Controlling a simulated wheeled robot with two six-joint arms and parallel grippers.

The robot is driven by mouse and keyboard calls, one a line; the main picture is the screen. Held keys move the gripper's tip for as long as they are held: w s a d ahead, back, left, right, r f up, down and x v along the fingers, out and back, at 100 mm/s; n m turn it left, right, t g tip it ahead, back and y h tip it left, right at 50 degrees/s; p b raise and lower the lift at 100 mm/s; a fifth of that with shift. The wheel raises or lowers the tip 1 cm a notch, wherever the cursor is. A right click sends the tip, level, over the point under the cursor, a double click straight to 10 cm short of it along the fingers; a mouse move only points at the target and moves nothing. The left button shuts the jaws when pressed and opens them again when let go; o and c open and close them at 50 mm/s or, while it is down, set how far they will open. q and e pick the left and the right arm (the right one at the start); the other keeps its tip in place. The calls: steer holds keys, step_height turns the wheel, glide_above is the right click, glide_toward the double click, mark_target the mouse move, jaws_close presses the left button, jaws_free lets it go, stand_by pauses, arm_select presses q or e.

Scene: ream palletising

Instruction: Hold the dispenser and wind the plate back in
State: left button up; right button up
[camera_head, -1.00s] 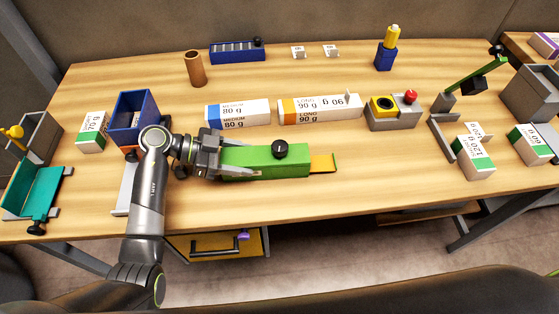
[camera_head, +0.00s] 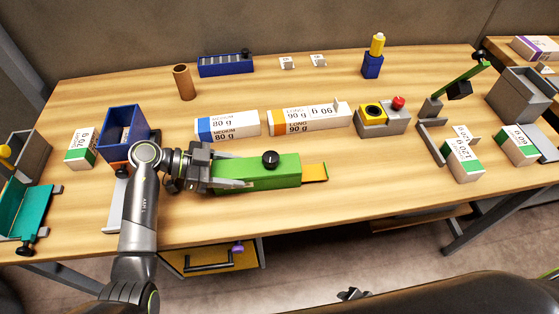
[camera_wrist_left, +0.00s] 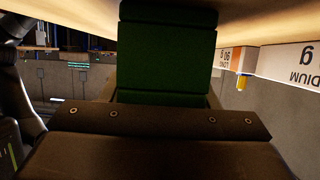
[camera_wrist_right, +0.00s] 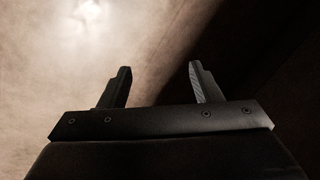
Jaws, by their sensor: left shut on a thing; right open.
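The dispenser (camera_head: 255,173) is a long green box lying on the table, with a round black knob (camera_head: 270,159) on top. A flat yellow-orange plate (camera_head: 315,172) sticks out of its right end. My left gripper (camera_head: 232,173) is shut on the dispenser's left part, one finger along its near side. In the left wrist view the dispenser's dark green body (camera_wrist_left: 165,55) fills the space between the fingers. My right gripper (camera_wrist_right: 160,85) is open and empty, well away from the dispenser. Its tips (camera_head: 353,294) just show at the bottom of the head view.
Behind the dispenser lie a blue-ended ream (camera_head: 228,126) and an orange-ended ream (camera_head: 308,119). A grey button box (camera_head: 383,122) stands to their right, and a blue bin (camera_head: 123,130) at left. The tabletop right of the plate and in front of the dispenser is clear.

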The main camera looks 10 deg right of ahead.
steer(key=w+a+r+m+t+y, duration=0.1)
steer(key=w+a+r+m+y, duration=0.25)
steer(key=r, duration=0.85)
steer(key=w+a+r+m+t+y, duration=0.1)
steer(key=w+a+r+m+y, duration=0.3)
steer(key=r, duration=0.8)
steer(key=a+r+m+t+y, duration=0.1)
steer(key=a+r+m+y, duration=0.15)
steer(key=a+r, duration=0.65)
steer(key=m+t+y, duration=0.2)
steer(key=m+t, duration=0.3)
steer(key=t, duration=0.1)
glide_toward(278, 162)
steer(key=shift+v, duration=1.15)
steer(key=shift+w, duration=0.3)
steer(key=x, duration=1.1)
steer(key=shift+a, duration=0.35)
